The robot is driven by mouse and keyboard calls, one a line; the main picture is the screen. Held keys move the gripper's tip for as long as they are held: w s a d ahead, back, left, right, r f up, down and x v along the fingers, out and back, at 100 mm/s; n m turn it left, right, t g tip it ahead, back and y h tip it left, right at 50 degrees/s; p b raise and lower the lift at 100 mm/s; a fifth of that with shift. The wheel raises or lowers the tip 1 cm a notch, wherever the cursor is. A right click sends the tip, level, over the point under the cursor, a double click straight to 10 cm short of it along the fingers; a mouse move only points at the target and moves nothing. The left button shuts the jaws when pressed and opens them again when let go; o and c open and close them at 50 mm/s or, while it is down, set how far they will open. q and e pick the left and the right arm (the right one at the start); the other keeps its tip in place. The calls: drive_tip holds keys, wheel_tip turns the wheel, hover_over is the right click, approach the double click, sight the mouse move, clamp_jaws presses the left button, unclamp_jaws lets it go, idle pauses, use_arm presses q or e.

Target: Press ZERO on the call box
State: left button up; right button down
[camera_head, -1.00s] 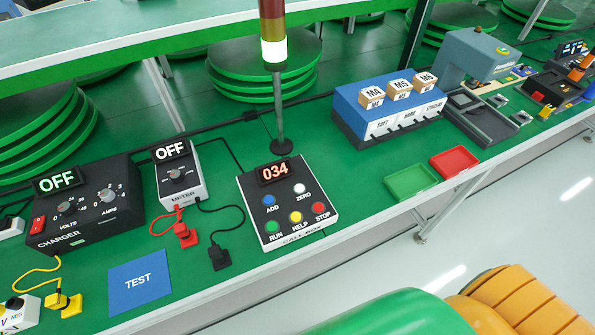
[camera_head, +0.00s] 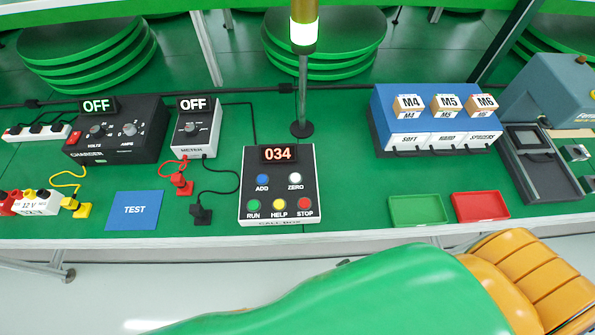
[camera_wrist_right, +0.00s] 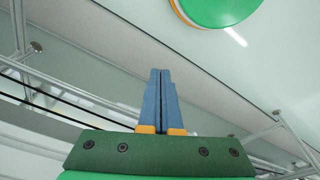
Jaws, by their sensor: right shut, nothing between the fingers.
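The call box (camera_head: 279,185) stands on the green bench near the middle of the head view, with a black face and white sides. Its display (camera_head: 278,154) reads 034. The white ZERO button (camera_head: 295,179) is at the upper right of its buttons, beside the blue ADD button (camera_head: 262,180). Green RUN, yellow HELP and red STOP buttons form the lower row. My right gripper (camera_wrist_right: 161,72) shows in the right wrist view with its blue fingers together and empty, away from the call box. My left gripper is not in view.
A light pole (camera_head: 302,80) stands just behind the call box. The meter (camera_head: 196,127) and its leads with plugs lie to the left. Green (camera_head: 416,221) and red (camera_head: 480,218) trays lie to the right by the bench edge. A blue bin unit (camera_head: 433,145) stands behind them.

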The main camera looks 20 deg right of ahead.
drive_tip(key=w+a+r+t+p, duration=0.1)
drive_tip(key=w+r+p, duration=0.25)
drive_tip(key=r, duration=0.85)
drive_tip(key=w+a+r+t+p, duration=0.1)
drive_tip(key=w+r+p, duration=0.3)
drive_tip(key=r, duration=0.9)
drive_tip(key=w+a+r+m+t+y, duration=0.1)
drive_tip(key=w+r+m+t, duration=0.1)
drive_tip(key=w, duration=0.6)
drive_tip(key=w+a+r+m+t+y+b, duration=0.1)
drive_tip(key=w+a+r+m+t+y, duration=0.1)
drive_tip(key=w+m, duration=0.3)
drive_tip(key=w+r, duration=0.1)
drive_tip(key=w, duration=0.3)
drive_tip(key=shift+t, duration=0.4)
